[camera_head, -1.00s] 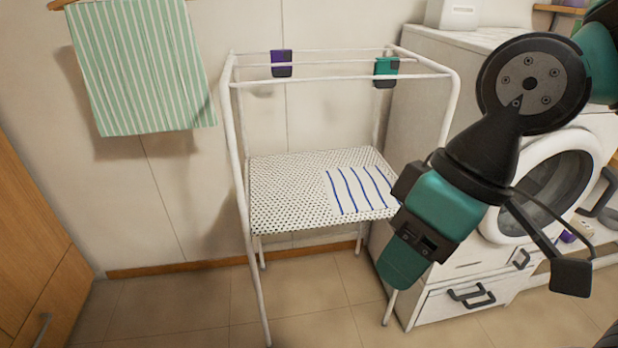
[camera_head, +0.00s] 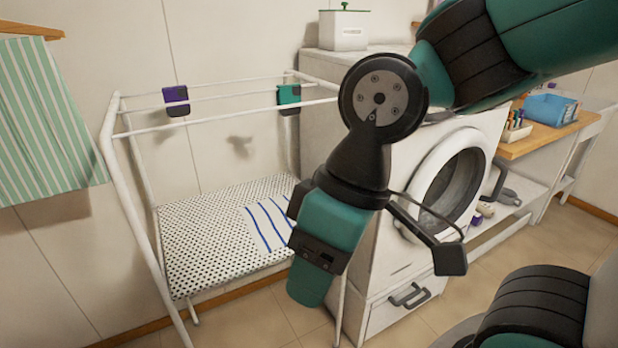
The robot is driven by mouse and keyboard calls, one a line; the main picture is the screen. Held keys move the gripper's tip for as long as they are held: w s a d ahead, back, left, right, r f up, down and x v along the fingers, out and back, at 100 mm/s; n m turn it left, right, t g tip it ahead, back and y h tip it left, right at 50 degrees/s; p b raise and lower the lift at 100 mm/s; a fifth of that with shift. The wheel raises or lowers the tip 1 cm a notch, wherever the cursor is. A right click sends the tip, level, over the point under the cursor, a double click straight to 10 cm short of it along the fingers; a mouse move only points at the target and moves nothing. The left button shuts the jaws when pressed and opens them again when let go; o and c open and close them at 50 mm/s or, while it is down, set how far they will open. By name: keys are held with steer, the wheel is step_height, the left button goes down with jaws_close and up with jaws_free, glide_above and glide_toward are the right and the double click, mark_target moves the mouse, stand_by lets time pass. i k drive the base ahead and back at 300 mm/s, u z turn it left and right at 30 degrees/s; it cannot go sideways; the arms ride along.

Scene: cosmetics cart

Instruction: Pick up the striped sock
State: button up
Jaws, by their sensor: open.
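A white flat piece with blue stripes (camera_head: 268,226) lies on the right part of the dotted shelf (camera_head: 205,240) of the white drying rack. Its right end is partly behind my arm, and I cannot tell whether it is a sock. My gripper (camera_head: 373,228) hangs in front of the rack and the washing machine, pointing down. A teal block on my wrist hides part of the space below. The gripper appears apart from the striped piece.
The rack's top bars (camera_head: 225,100) carry a purple clip (camera_head: 176,100) and a teal clip (camera_head: 289,98). A green striped towel (camera_head: 45,120) hangs at left. The washing machine (camera_head: 385,275) stands right of the rack. A wooden table (camera_head: 535,140) holds a blue basket (camera_head: 551,109).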

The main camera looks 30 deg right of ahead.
mark_target(570, 106)
steer(key=z, duration=2.6)
steer(key=i, duration=3.25)
steer(key=u, duration=1.2)
steer(key=i, duration=0.55)
steer(key=u, duration=0.15)
